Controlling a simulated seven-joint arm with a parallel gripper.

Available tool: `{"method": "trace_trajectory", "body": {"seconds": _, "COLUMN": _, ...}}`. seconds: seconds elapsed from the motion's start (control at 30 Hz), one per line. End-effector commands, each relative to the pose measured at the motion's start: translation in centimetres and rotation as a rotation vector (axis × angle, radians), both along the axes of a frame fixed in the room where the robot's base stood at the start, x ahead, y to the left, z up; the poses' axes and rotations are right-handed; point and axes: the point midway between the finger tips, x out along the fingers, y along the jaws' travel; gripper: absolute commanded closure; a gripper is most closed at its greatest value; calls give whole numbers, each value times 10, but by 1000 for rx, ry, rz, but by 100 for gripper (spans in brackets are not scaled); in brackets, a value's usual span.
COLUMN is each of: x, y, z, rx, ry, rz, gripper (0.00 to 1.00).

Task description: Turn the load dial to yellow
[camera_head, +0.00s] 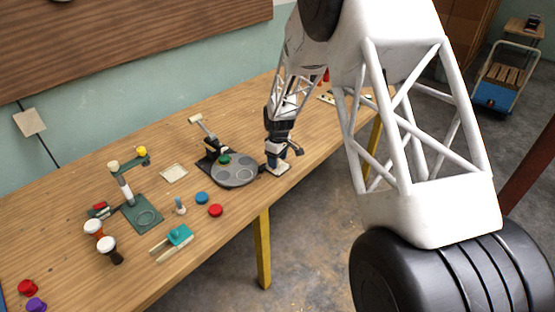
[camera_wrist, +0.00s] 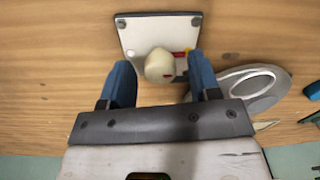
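The load dial is a cream rounded knob (camera_wrist: 159,65) on a pale square plate (camera_wrist: 135,35) with dark corner screws. Red and yellow marks (camera_wrist: 183,52) show on the plate just right of the knob in the wrist view; other marks are hidden or too small. I cannot tell which colour the dial points to. My gripper (camera_wrist: 163,82) is open, its two blue fingers on either side of the knob with a visible gap on each side. In the head view my gripper (camera_head: 277,160) is low over the plate (camera_head: 280,170) near the table's front edge, hiding the knob.
A grey round turntable (camera_head: 236,176) with a green pad stands close left of the dial plate. Blue (camera_head: 202,197) and red (camera_head: 216,210) discs lie further left, with a green stand (camera_head: 142,214) and a teal-handled tool (camera_head: 178,236) beyond.

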Motion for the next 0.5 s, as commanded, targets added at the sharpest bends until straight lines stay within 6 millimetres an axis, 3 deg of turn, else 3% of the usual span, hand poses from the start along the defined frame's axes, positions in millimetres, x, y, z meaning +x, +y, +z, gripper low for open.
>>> {"method": "trace_trajectory", "body": {"seconds": 0.3, "x": 0, "y": 0, "z": 1, "rx": 0, "ry": 0, "rz": -1, "gripper": 43}}
{"method": "trace_trajectory", "body": {"seconds": 0.5, "x": 0, "y": 0, "z": 11, "rx": 0, "ry": 0, "rz": -1, "gripper": 43}}
